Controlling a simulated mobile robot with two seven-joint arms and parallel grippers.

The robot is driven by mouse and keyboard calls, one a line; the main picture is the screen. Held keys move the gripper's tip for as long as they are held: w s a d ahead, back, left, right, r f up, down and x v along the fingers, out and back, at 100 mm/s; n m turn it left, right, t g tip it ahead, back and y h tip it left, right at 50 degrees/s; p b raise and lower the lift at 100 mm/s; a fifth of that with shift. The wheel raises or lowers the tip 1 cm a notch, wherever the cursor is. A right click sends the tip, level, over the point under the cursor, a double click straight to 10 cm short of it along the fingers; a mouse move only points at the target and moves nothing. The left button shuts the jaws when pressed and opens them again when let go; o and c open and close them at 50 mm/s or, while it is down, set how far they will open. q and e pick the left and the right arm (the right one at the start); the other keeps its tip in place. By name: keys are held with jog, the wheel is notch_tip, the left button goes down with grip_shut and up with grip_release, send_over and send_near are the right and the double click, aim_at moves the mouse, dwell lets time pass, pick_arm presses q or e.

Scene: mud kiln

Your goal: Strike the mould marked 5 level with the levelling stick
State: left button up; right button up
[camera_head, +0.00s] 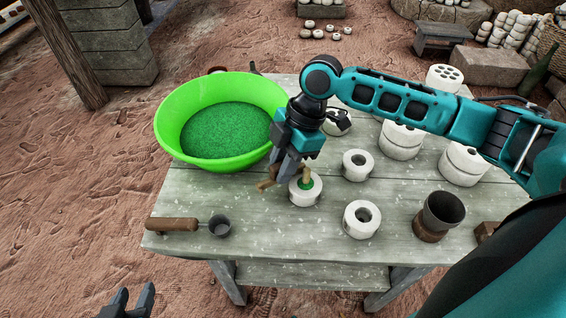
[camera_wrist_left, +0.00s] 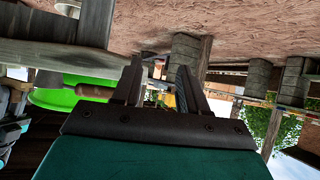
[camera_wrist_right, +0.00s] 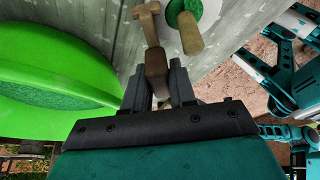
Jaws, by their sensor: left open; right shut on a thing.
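My right gripper (camera_head: 279,172) is shut on the dark handle of a T-shaped wooden tool (camera_wrist_right: 149,22), which I take for the levelling stick. Its pale end (camera_head: 265,184) shows just left of a white round mould (camera_head: 304,197). That mould holds green powder, and a pale wooden peg (camera_wrist_right: 190,34) stands up from it. The stick appears beside the mould; I cannot tell whether they touch. Two ring-shaped white moulds (camera_head: 357,165) (camera_head: 362,219) stand to its right, without visible green fill. No number is readable. My left gripper (camera_head: 133,302) is open and empty, off the table's front left.
A large green basin (camera_head: 172,128) of green powder stands at the back left. A wooden-handled scoop (camera_head: 174,224) lies front left. A dark cup (camera_head: 444,211) and bigger white moulds (camera_head: 401,141) stand on the right. The table (camera_head: 270,232) is bare along its front middle.

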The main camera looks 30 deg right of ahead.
jog(key=shift+w+r, duration=0.1)
jog(key=shift+w, duration=0.1)
pick_arm(q)
jog(key=shift+r, duration=0.25)
pick_arm(e)
jog(key=shift+r+p, duration=0.65)
jog(key=shift+p, duration=0.3)
notch_tip(320, 180, up, 4)
jog(key=p, duration=0.5)
jog(key=shift+r+p, duration=0.85)
jog(key=shift+p, duration=0.15)
pick_arm(q)
jog(key=shift+y, duration=0.5)
jog(key=a+r, duration=0.1)
jog(key=s+r, duration=0.1)
jog(key=a+r, duration=0.1)
jog(key=r, duration=0.1)
jog(key=shift+s+a, duration=0.35)
